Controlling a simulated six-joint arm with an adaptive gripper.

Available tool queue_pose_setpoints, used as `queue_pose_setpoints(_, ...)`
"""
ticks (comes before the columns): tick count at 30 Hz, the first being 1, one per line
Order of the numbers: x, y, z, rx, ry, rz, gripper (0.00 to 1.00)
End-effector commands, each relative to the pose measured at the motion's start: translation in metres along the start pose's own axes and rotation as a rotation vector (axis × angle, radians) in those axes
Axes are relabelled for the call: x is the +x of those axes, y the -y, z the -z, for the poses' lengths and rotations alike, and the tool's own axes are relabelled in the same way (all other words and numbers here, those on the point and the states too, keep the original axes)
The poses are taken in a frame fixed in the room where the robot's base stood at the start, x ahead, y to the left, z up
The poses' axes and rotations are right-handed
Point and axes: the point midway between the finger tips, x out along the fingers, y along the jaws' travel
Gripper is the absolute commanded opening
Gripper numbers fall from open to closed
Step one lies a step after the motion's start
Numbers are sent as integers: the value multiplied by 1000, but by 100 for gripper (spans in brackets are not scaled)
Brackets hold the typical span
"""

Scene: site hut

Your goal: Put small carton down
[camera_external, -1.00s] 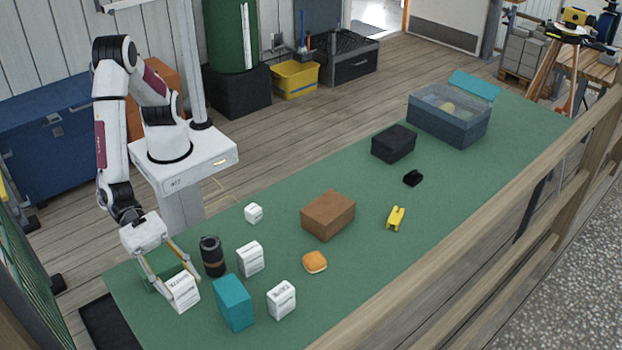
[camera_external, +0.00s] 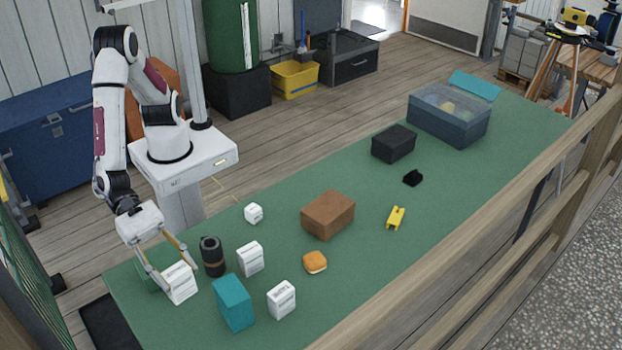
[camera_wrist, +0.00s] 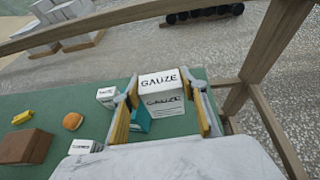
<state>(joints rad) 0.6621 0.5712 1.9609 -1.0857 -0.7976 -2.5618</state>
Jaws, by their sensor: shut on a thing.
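A small white carton (camera_external: 180,283) is held between the fingers of my gripper (camera_external: 176,275) at the near left end of the green table. In the wrist view the carton (camera_wrist: 162,92) reads "GAUZE" and sits between my gripper's two yellow-padded fingers (camera_wrist: 163,110). My gripper is shut on it. The carton is slightly tilted, and I cannot tell whether its bottom touches the table. Two similar white cartons stand to its right, one behind the teal box (camera_external: 250,259) and one to the right of it (camera_external: 281,300).
The teal box (camera_external: 233,302) and a black cylinder (camera_external: 212,256) stand close to the held carton. A small white cube (camera_external: 253,213), brown box (camera_external: 328,215), bun (camera_external: 314,262) and yellow piece (camera_external: 396,217) lie farther right. A wooden rail (camera_external: 470,240) runs along the near side.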

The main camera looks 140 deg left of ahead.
Motion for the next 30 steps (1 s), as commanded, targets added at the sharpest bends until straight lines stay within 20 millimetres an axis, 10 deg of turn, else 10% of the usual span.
queue_pose_setpoints(14, 26, -54, -32, -37, -1, -91, 24)
queue_pose_setpoints(30, 89, -208, -57, -130, -3, -317, 24)
